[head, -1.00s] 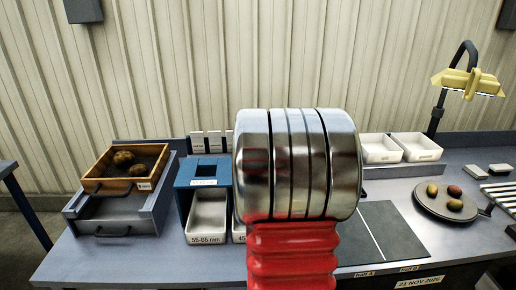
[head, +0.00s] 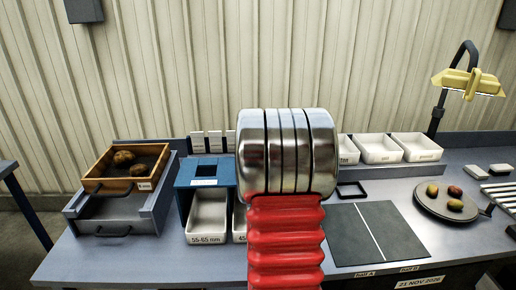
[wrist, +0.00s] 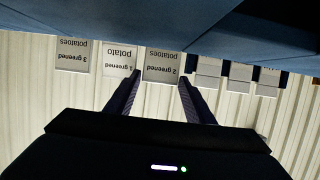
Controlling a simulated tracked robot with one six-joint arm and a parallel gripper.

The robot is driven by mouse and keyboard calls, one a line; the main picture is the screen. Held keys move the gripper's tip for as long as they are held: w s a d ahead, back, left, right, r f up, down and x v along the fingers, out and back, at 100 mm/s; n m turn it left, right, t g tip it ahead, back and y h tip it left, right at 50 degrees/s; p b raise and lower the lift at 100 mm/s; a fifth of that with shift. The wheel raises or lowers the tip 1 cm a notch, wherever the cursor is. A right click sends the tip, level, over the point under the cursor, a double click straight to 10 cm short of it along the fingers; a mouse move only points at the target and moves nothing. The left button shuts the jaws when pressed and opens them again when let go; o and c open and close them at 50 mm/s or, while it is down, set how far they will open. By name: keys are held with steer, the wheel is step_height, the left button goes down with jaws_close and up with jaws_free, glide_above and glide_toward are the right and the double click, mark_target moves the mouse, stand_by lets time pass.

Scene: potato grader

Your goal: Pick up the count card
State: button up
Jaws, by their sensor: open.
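Three count cards stand in a row in the wrist view, upside down: "3 greened potatoes" (wrist: 73,55), "1 greened potato" (wrist: 120,57) and "2 greened potatoes" (wrist: 163,65). My gripper (wrist: 160,76) is open, and its two fingers lie either side of the "2 greened potatoes" card in the picture. I cannot tell whether they touch it. In the head view, small white cards (head: 214,142) stand behind the blue box, their print too small to read. My arm hides my gripper there.
The blue box (head: 183,203) stands in front of the cards, with a white bin (head: 208,212) marked 55-65 mm below. A wooden potato tray (head: 108,184) is at left. White trays (head: 380,150), a dark mat (head: 345,232) and a round plate (head: 432,206) are at right.

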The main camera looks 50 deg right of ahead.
steer(key=shift+c, duration=0.2)
steer(key=c, duration=0.9)
